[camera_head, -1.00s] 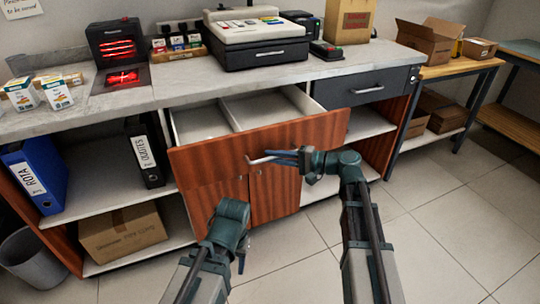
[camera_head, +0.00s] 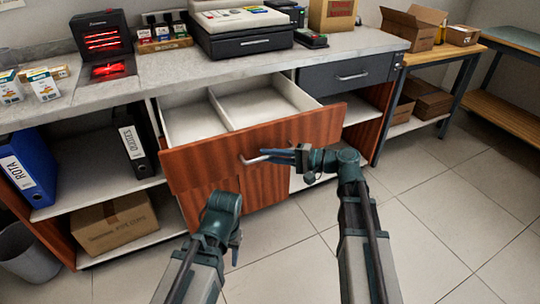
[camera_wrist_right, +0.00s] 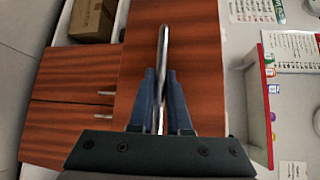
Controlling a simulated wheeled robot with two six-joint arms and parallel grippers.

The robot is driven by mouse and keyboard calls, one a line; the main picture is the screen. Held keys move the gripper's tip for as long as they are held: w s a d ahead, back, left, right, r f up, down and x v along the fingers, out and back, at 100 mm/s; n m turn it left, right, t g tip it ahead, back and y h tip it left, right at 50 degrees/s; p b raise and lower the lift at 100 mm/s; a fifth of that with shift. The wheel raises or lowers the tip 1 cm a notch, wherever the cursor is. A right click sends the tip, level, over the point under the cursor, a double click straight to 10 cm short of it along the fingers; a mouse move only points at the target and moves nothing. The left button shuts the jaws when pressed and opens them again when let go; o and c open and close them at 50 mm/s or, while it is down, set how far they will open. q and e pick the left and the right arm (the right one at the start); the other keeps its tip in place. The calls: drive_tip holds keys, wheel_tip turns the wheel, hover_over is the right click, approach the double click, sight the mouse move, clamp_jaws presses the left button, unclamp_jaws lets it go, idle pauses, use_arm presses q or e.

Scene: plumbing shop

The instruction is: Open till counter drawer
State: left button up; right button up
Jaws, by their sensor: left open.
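The till counter drawer (camera_head: 205,166) has a reddish wood front and stands well out from the counter, its pale, empty, divided inside showing. Its metal bar handle (camera_head: 262,158) is on the front. My right gripper (camera_head: 290,156) is at the handle's right part. In the right wrist view the bar handle (camera_wrist_right: 163,70) runs between the two blue fingers of that gripper (camera_wrist_right: 161,95), which close in on it from both sides. My left gripper (camera_head: 236,245) hangs low in front of the cupboard door, apart from the drawer; its fingers are mostly hidden by its wrist.
A dark grey drawer (camera_head: 350,76) to the right is shut. The till (camera_head: 240,30) stands on the counter above. Left shelves hold binders (camera_head: 28,165) and a cardboard box (camera_head: 115,222); a bin (camera_head: 25,252) stands at far left. The tiled floor at right is clear.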

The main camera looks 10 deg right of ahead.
drive_tip(key=o, duration=0.4)
drive_tip(key=p+v, duration=0.2)
drive_tip(key=v, duration=1.1)
drive_tip(key=shift+s+d, duration=0.2)
drive_tip(key=shift+d, duration=0.1)
drive_tip(key=shift+r, duration=0.15)
drive_tip(key=s+a+n+g+h+p, duration=0.3)
drive_tip(key=a+p, duration=0.4)
drive_tip(key=s+a+n+g+h+p, duration=0.2)
drive_tip(key=s+a+g+h+p, duration=0.15)
drive_tip(key=a+p, duration=0.3)
drive_tip(key=s+a+r+n+h+p, duration=0.2)
drive_tip(key=s+r+n+h+p, duration=0.3)
drive_tip(key=h+p, duration=0.4)
drive_tip(key=shift+s+r+n+g+h+p, duration=0.4)
drive_tip(key=shift+s+r+p, duration=0.2)
drive_tip(key=shift+s+p, duration=0.55)
